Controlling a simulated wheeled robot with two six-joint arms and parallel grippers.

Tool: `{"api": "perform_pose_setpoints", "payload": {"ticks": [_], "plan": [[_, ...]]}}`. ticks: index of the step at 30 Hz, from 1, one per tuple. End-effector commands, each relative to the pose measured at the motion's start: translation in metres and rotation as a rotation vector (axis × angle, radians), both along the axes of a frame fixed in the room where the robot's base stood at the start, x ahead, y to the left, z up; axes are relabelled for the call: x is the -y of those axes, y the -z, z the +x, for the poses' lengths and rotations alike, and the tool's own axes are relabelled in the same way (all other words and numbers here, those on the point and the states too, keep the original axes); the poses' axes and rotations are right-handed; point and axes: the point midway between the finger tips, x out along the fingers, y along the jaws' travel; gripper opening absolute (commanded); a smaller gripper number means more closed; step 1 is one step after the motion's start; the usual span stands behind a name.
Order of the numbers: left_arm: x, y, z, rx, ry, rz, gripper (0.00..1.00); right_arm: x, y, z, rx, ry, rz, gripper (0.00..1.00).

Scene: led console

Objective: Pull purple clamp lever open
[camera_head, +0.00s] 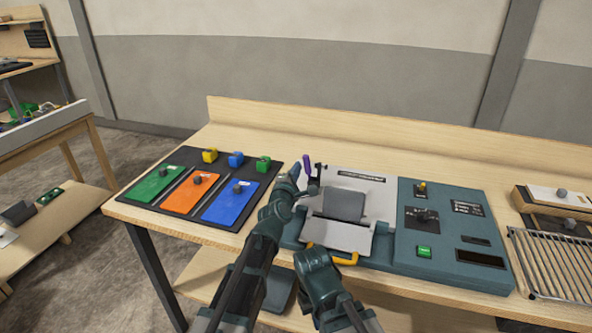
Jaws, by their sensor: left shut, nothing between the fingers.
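The purple clamp lever (307,160) stands upright at the left back corner of the teal console (408,258), beside its light panel. My left gripper (298,170) is shut with nothing in it. It is close to the left side of the lever; I cannot tell whether they touch. My left arm hides part of the console's left edge. My right arm is folded low in front of the console, and its fingers cannot be made out.
A grey flap (343,203) and a yellow handle (345,259) are on the console's left half. Left is a black board with green (157,186), orange (191,192) and blue (229,203) panels. A metal rack (555,265) stands right. Bare wood lies behind the console.

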Motion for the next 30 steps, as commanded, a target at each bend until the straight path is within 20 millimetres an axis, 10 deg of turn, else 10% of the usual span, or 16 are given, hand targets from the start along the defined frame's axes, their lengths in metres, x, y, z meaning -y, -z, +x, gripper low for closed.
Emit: {"api": "perform_pose_setpoints", "payload": {"ticks": [30], "plan": [[-0.0019, -0.0029, -0.0086, -0.001, -0.001, -0.002, 0.0, 0.0, -0.003, 0.0, 0.0, 0.0, 0.0, 0.0]]}}
